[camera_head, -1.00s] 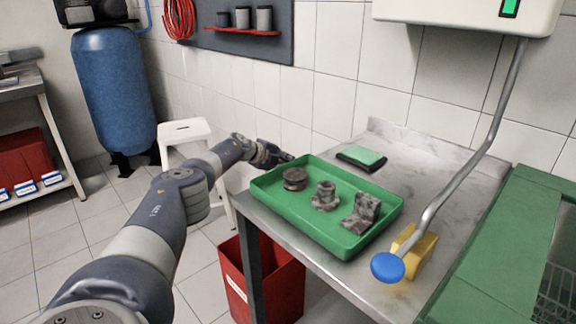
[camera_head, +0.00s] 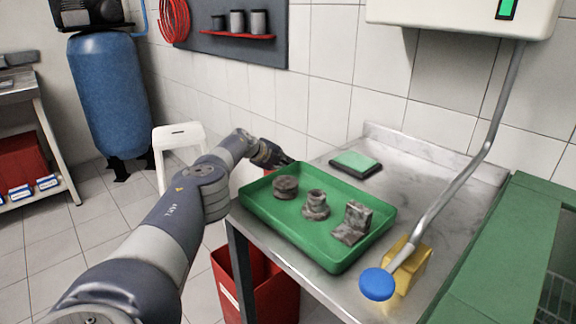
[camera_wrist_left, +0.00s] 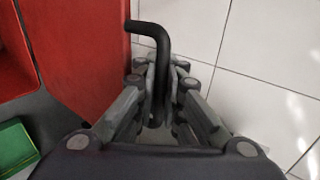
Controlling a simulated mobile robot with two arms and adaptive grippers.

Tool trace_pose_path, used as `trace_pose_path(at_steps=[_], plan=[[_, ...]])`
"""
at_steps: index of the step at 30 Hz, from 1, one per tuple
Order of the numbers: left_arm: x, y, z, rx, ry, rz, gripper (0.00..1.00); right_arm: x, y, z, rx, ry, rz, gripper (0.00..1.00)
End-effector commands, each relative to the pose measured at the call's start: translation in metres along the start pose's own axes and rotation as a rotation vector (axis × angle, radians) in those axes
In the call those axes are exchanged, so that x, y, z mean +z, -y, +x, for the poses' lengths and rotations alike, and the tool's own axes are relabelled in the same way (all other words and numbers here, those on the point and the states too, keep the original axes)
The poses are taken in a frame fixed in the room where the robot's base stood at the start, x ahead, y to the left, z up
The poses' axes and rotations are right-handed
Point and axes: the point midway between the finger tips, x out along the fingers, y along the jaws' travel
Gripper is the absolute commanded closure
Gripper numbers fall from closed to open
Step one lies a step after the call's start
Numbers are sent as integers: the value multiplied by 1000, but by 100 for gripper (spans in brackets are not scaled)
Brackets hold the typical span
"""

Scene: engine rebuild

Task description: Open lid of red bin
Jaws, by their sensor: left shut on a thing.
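The red bin (camera_head: 228,290) stands on the floor under the left end of the steel table, partly hidden by the table and its leg. A small red patch (camera_head: 268,171) shows behind the green tray, below my left gripper; it may be part of the lid. My left gripper (camera_head: 282,161) is at the tray's far left corner. In the left wrist view my left gripper (camera_wrist_left: 158,108) is shut on a black bent handle (camera_wrist_left: 150,29). A red panel (camera_wrist_left: 85,55) is beside the handle there. The right gripper is not in view.
A green tray (camera_head: 290,229) with rusty parts sits on the steel table (camera_head: 410,165), close to my left gripper. A white stool (camera_head: 178,135) stands behind my left arm. The tiled wall is close behind the gripper.

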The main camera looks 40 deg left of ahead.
Motion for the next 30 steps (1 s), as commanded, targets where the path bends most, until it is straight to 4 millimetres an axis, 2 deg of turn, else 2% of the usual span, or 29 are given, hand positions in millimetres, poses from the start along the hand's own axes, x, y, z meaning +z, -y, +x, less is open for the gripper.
trace_pose_path(at_steps=[3,4,6,7,20,30], plan=[[-1,2,0,-5,-2,-3,100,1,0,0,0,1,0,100],[-1,2,0,-5,-2,-3,89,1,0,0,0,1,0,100],[-1,2,0,-5,-1,-3,73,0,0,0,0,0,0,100],[-1,2,0,-5,-1,-3,71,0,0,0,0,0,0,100],[0,0,-1,-1,-1,0,71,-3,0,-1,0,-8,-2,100],[4,0,-14,2,0,-1,71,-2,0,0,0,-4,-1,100]])
